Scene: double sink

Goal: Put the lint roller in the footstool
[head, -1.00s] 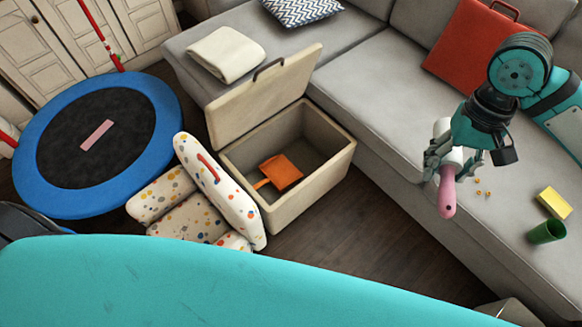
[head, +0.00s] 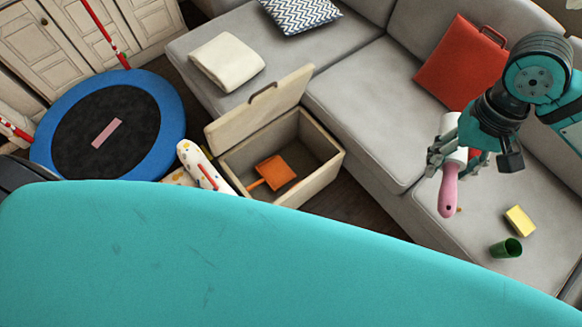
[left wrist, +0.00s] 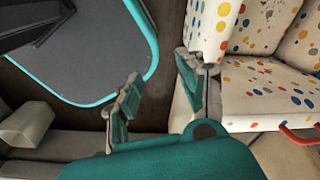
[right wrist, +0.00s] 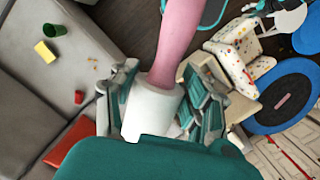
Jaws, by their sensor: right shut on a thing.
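The lint roller has a pink handle (head: 448,190) and a white roll; it also shows in the right wrist view (right wrist: 152,108). My right gripper (head: 452,160) is shut on its white roll and holds it above the sofa seat, handle pointing down in the head view. The footstool (head: 318,170) is a beige box with its lid raised, to the left of my right gripper and apart from it. An orange dustpan-like thing (head: 276,173) lies inside it. My left gripper (left wrist: 155,98) is open and empty in the left wrist view, near the spotted chair; it is not seen in the head view.
The grey sofa (head: 350,85) runs behind and right of the footstool. A red case (head: 462,65), a yellow block (head: 520,221) and a green cup (head: 506,248) are on it. A blue-rimmed trampoline (head: 170,115) and a spotted chair (head: 192,155) stand left of the footstool.

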